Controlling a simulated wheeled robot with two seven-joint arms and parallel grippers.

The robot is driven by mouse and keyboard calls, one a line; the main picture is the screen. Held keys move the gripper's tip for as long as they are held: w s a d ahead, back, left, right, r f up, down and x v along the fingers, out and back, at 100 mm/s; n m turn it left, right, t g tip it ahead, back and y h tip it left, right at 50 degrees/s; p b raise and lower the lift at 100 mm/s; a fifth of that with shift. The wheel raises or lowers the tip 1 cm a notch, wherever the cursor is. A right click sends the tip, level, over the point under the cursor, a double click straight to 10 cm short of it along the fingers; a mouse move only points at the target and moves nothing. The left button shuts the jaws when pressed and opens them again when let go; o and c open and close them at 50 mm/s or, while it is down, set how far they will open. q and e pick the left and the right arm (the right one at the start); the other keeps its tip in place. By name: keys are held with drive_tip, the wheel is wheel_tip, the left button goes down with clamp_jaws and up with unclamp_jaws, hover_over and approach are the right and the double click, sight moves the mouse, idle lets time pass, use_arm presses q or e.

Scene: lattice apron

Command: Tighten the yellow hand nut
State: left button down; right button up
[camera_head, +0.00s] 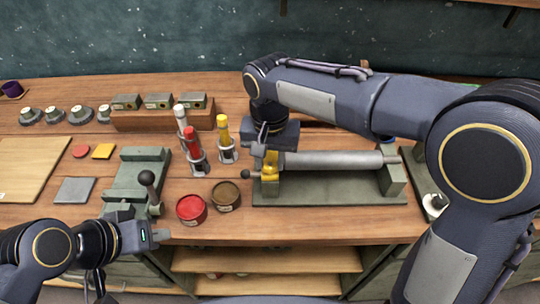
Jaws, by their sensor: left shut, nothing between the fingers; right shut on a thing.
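The yellow hand nut (270,172) sits at the left end of a grey metal roller (335,160). The roller lies across a grey-green stand (330,191) on the bench. My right gripper (260,152) comes down over the nut from above and is shut on it. The fingers and wrist hide part of the nut, so its threads cannot be seen. My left gripper (164,235) is shut and empty at the bench's front edge, just in front of the green vise.
Red (191,210) and brown (227,196) tins and bottles in holders, including a yellow-topped one (223,130), stand close left of the stand. My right arm covers the right side.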

sight(271, 163)
drive_tip(key=shift+m, duration=0.6)
drive_tip(key=o, duration=1)
wheel_tip(271, 163, up, 8)
drive_tip(key=shift+f, duration=0.1)
drive_tip(key=shift+d, duration=0.1)
